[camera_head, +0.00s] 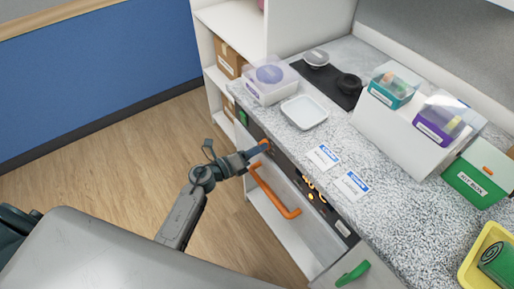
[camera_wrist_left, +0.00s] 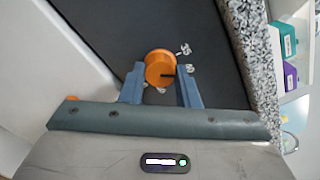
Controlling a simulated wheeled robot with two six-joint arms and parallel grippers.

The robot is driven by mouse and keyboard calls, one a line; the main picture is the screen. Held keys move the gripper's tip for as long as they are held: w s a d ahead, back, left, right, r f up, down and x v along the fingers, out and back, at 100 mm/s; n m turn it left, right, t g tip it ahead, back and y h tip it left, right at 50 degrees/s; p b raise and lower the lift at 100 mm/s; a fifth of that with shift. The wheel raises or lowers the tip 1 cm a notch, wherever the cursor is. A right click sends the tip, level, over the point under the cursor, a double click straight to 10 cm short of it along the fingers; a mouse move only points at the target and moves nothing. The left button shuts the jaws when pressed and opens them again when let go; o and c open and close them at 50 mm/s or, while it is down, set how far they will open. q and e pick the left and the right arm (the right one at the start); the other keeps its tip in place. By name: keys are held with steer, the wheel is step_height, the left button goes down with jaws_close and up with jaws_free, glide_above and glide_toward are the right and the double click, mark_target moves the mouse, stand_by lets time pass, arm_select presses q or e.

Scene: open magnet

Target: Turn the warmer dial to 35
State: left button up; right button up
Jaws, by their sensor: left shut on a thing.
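The warmer dial is an orange round knob (camera_wrist_left: 160,66) on a dark panel (camera_wrist_left: 112,28) in the left wrist view. In the head view the dial (camera_head: 266,144) shows as a bit of orange at the tip of my left gripper (camera_head: 257,151), on the cabinet's front. My right gripper is not in view.
An orange drawer handle (camera_head: 275,195) sticks out just below the dial. A green handle (camera_head: 352,273) is further right. The speckled counter (camera_head: 400,200) above holds a white tray (camera_head: 304,112), labelled cards, clear-lidded boxes and a green box (camera_head: 478,180). The wooden floor at left is clear.

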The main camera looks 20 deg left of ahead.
arm_select(q)
steer(key=shift+n+p, duration=3.55)
steer(key=shift+n, duration=0.25)
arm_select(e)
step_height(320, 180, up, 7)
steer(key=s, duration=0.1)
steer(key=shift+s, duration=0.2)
arm_select(q)
steer(key=o, duration=1)
steer(key=shift+b+v, duration=1.6)
steer(key=shift+v, duration=3.8)
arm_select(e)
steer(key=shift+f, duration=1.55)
